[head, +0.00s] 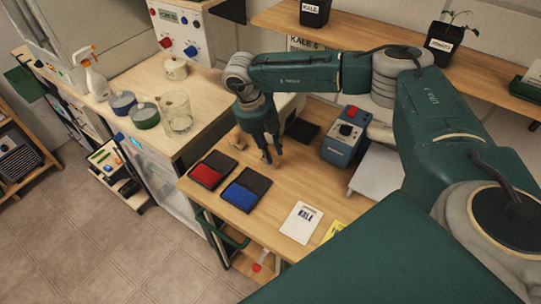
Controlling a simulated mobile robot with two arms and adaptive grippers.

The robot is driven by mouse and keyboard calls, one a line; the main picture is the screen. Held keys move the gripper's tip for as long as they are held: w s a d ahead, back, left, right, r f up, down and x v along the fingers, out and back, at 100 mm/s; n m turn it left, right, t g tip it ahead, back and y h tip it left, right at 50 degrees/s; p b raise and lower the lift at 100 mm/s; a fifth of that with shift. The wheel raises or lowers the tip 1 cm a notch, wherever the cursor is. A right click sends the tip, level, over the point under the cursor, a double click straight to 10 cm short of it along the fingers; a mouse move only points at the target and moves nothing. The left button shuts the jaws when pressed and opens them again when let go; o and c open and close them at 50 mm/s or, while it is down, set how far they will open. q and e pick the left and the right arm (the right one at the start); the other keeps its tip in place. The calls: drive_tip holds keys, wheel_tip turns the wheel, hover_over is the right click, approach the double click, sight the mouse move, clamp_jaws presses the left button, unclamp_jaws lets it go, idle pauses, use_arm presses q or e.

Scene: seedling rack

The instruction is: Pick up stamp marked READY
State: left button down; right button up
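My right gripper (271,158) points down over the wooden table, behind the ink pads. A small light wooden piece shows at its fingertips; I cannot tell whether the fingers are closed on it or beside it. Another small wooden piece (237,139), which looks like a stamp, stands to the left of the gripper. No READY marking is legible on either piece. A red ink pad (206,177) and a blue ink pad (240,197) lie open in front. My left gripper is not in view.
A white card marked KALE (301,222) lies at the table's front, with a yellow paper (334,231) beside it. A glass beaker (177,112) and lidded pots stand on the left counter.

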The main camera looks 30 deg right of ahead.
clamp_jaws()
drive_tip(key=shift+r, duration=0.15)
drive_tip(key=shift+r+b, duration=0.3)
drive_tip(key=shift+r, duration=0.3)
wheel_tip(320, 180, up, 13)
drive_tip(key=b, duration=0.4)
wheel_tip(320, 180, up, 6)
hover_over(270, 146)
drive_tip(key=shift+s+f+p, duration=0.1)
drive_tip(key=shift+f+p, duration=0.1)
drive_tip(key=shift+p, duration=0.2)
